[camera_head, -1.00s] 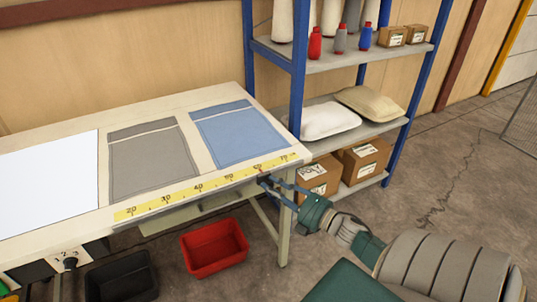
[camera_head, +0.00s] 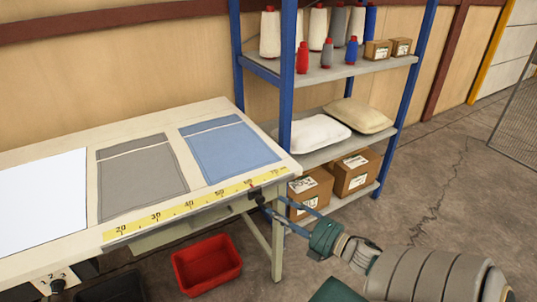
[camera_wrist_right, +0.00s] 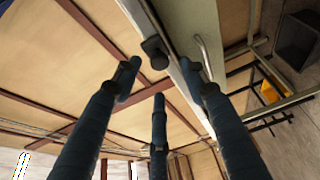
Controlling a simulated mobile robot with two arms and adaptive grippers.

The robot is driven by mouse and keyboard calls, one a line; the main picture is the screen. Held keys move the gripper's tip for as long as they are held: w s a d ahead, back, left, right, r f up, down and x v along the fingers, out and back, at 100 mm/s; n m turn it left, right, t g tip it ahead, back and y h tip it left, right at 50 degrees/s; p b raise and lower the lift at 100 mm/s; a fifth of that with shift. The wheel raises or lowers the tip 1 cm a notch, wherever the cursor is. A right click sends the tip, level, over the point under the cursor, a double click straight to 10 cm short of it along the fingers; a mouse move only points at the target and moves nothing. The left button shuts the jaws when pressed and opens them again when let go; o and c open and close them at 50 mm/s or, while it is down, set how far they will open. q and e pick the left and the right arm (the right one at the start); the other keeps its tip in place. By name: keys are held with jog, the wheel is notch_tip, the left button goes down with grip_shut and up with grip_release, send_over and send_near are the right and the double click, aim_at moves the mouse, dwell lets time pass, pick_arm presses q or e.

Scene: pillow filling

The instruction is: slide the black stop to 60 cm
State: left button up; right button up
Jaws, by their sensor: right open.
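The yellow ruler (camera_head: 187,206) runs along the table's front edge, with marks from 20 to 70. The small black stop (camera_head: 255,192) sits on the front edge just below the ruler, near the 60 mark; its exact reading is too small to tell. In the right wrist view the black stop (camera_wrist_right: 154,51) shows on the edge rail, beyond my fingertips. My right gripper (camera_head: 264,205) is open, its blue fingers pointing at the stop from the front right. In the wrist view the open fingers (camera_wrist_right: 160,72) appear empty and apart from the stop. My left gripper is not in view.
A blue-framed shelf (camera_head: 287,95) stands behind the table's right end, with boxes, pillows and spools. A red bin (camera_head: 207,264) is on the floor below the front edge. A grey cloth (camera_head: 142,178) and a blue cloth (camera_head: 230,150) lie on the table.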

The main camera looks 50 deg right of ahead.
jog(key=s, duration=0.6)
jog(key=shift+d, duration=0.3)
